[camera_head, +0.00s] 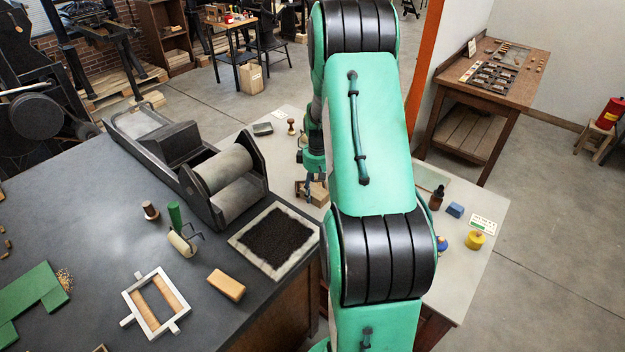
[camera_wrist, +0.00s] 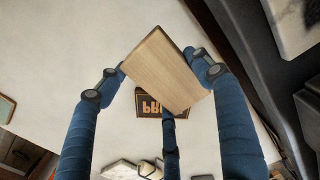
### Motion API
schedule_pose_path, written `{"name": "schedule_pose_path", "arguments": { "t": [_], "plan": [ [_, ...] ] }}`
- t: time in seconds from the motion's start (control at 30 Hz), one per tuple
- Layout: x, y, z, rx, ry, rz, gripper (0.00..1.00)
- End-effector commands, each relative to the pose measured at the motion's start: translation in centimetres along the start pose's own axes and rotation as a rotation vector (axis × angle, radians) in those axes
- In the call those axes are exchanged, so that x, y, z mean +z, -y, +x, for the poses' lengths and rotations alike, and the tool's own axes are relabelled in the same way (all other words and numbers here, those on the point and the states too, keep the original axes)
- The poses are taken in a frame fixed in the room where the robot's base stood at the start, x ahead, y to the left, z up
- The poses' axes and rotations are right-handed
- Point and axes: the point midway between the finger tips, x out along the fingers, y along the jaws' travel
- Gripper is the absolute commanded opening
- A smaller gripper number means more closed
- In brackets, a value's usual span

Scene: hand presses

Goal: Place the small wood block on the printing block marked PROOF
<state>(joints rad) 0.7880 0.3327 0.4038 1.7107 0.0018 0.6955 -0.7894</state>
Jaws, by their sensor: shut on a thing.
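My gripper (camera_wrist: 158,80) has blue fingers shut on the small wood block (camera_wrist: 168,70), a pale, grained block held tilted in the picture. Below it in the wrist view is the dark printing block (camera_wrist: 144,112) with gold letters upside down. Only the first letters, like "PRO", show; the held block and a finger hide the rest. The held block overlaps it in view, but I cannot tell whether they touch. In the head view my gripper (camera_head: 308,186) is low over the pale table, partly behind my arm, with a tan block (camera_head: 319,194) at its fingers.
The pale table (camera_head: 285,120) carries a stamp (camera_head: 291,126) and a dark tray (camera_head: 263,128) behind, and a dark bottle (camera_head: 437,197), blue block (camera_head: 455,210) and yellow pot (camera_head: 475,240) at right. The roller press (camera_head: 225,180) and black inked slab (camera_head: 275,240) stand close on the left.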

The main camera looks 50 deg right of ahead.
Motion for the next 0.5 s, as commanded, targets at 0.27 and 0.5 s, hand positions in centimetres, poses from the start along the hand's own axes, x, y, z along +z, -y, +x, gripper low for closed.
{"name": "schedule_pose_path", "arguments": {
  "t": [0.27, 0.5],
  "plan": [
    [-3.6, -3.4, 0.7, 0.001, -0.001, 0.0, 0.36],
    [-6.4, -6.0, 1.0, 0.001, -0.001, 0.0, 0.36]
  ]
}}
